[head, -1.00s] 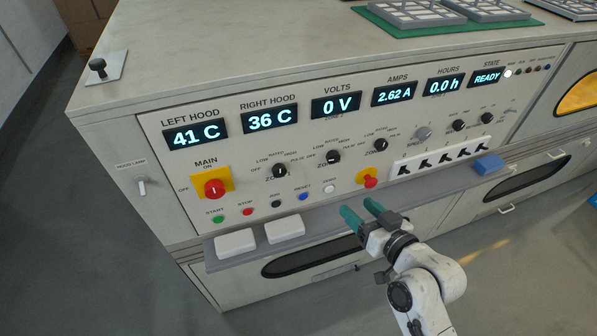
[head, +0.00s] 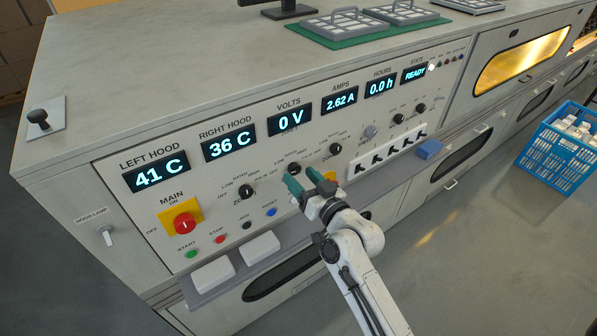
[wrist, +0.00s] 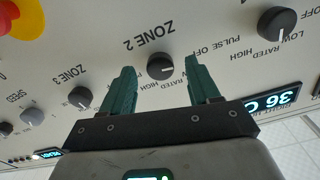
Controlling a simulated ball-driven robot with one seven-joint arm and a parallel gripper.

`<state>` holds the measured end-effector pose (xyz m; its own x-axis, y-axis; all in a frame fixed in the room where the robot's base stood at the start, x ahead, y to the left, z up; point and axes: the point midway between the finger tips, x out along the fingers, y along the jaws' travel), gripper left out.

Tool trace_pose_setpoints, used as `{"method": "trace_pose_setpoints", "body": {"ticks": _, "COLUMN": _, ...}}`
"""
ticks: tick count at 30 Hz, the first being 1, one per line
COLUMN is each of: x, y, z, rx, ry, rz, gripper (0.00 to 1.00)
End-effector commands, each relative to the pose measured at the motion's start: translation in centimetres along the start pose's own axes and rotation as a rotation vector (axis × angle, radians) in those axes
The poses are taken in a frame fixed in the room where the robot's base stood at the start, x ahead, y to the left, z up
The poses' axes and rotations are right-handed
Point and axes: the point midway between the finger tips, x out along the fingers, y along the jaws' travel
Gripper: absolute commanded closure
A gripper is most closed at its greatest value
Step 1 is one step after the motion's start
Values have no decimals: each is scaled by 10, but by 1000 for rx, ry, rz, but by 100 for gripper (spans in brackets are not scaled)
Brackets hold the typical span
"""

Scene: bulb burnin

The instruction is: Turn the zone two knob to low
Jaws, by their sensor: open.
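The zone two knob (head: 294,168) is a small round black dial on the panel, partly behind my gripper in the head view. In the wrist view, which is upside down, the zone two knob (wrist: 160,67) shows between my two fingers, with a pale pointer line towards the picture's right. I cannot tell whether the fingers touch it. My gripper (head: 303,180) has teal fingers, spread apart with nothing held, close in front of the panel.
The zone one knob (head: 246,191) and zone three knob (head: 335,149) flank it. A red-and-yellow stop button (wrist: 22,18) is nearby. Below are several push buttons and a ledge with white blocks (head: 260,247). A blue crate (head: 540,150) stands on the floor at right.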

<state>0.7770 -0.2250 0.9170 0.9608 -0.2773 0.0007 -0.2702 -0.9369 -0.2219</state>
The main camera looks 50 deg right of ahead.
Motion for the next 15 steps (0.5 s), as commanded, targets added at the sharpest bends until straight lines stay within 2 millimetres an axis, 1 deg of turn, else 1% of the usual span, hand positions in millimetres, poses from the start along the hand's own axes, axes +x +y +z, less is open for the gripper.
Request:
{"method": "trace_pose_setpoints", "body": {"ticks": 1, "x": 6, "y": 0, "z": -1, "rx": 0, "ry": 0, "rz": 0, "gripper": 39}}
{"method": "trace_pose_setpoints", "body": {"ticks": 3, "x": 12, "y": 0, "z": -1, "rx": 0, "ry": -1, "rz": -1, "gripper": 39}}
{"method": "trace_pose_setpoints", "body": {"ticks": 6, "x": 16, "y": -1, "z": 0, "rx": 0, "ry": -1, "rz": -1, "gripper": 39}}
{"method": "trace_pose_setpoints", "body": {"ticks": 15, "x": 18, "y": 0, "z": 1, "rx": 0, "ry": -1, "rz": -1, "gripper": 39}}
